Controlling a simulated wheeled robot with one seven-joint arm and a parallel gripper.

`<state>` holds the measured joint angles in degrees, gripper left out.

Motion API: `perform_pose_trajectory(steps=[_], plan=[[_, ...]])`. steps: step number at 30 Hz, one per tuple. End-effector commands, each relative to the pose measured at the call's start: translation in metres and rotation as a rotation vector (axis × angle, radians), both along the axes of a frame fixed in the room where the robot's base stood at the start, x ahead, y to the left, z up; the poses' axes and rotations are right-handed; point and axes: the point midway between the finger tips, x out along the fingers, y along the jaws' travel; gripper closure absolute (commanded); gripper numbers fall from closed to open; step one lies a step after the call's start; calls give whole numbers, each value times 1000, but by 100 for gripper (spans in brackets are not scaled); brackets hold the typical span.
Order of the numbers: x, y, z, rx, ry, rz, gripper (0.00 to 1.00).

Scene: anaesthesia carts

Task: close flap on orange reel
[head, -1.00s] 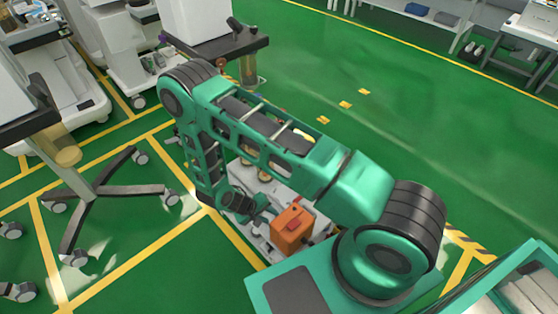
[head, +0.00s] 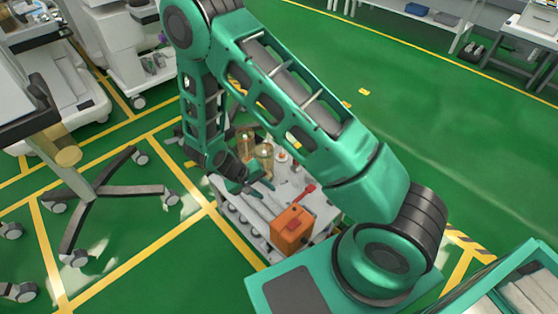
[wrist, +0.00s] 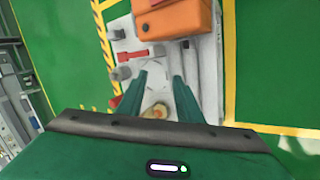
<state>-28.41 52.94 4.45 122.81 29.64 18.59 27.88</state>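The orange reel (head: 291,230) is a box-like orange body at the near end of a white cart top, with a small red piece on its upper face. It also shows at the top edge of the wrist view (wrist: 185,20), partly cut off. I cannot tell which part is its flap or how it stands. My gripper (head: 257,187) is over the cart top, behind the reel and apart from it. In the wrist view its two green fingers (wrist: 160,82) are spread, with no object held between them.
The white cart top (head: 262,208) also bears a red-handled item (head: 304,190) beside the reel and amber glass containers (head: 264,156) behind my gripper. A wheeled stand (head: 105,188) is on the left.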

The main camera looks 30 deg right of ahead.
Motion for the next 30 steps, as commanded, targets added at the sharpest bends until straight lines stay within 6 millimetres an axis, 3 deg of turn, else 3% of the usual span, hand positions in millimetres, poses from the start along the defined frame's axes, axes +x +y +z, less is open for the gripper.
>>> perform_pose_trajectory(steps=[18,30], plan=[[11,-51,91,45,-6,-113,68],[8,-67,117,61,-4,-147,68]])
